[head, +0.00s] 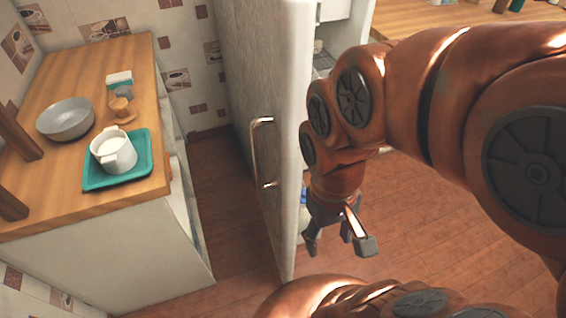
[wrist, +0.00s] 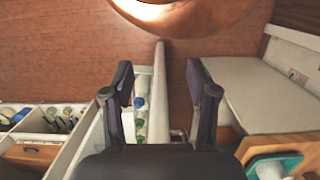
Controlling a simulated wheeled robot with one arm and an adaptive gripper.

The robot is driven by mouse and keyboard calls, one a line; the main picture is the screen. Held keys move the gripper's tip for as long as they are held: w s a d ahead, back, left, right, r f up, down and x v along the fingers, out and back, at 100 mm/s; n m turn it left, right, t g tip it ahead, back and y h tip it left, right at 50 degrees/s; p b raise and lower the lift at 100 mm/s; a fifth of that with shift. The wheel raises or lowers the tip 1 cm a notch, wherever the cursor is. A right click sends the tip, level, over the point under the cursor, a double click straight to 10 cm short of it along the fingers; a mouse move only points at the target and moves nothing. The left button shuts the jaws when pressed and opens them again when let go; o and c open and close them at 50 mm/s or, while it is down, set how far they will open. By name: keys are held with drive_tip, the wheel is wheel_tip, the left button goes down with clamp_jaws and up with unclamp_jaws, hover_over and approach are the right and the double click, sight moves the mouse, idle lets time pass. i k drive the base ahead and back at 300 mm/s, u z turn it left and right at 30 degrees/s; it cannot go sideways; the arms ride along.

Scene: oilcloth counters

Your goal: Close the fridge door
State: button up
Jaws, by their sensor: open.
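The fridge door (head: 255,80) stands wide open in the head view, its edge toward me and its metal bar handle (head: 256,150) on the left face. My gripper (head: 338,238) is open and empty, pointing down just right of the door's edge, on its inner side. In the wrist view the door (wrist: 161,85) shows as a pale strip between the two open fingers of my gripper (wrist: 161,95). I cannot tell whether they touch it. Bottles on the door's inner shelves show beside the strip. The fridge body is mostly hidden behind my arm in the head view.
A wooden counter (head: 60,190) on the left holds a grey bowl (head: 66,119), a teal tray (head: 145,172) with a white pot (head: 113,152), and small items. Brown floor (head: 225,215) lies clear between counter and door. Another wooden counter (head: 440,17) is at the back right.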

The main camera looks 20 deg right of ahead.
sight(276, 38)
drive_tip(key=u, duration=0.5)
drive_tip(key=k, duration=1.15)
drive_tip(key=u, duration=0.75)
drive_tip(key=i, duration=0.75)
drive_tip(key=u, duration=0.45)
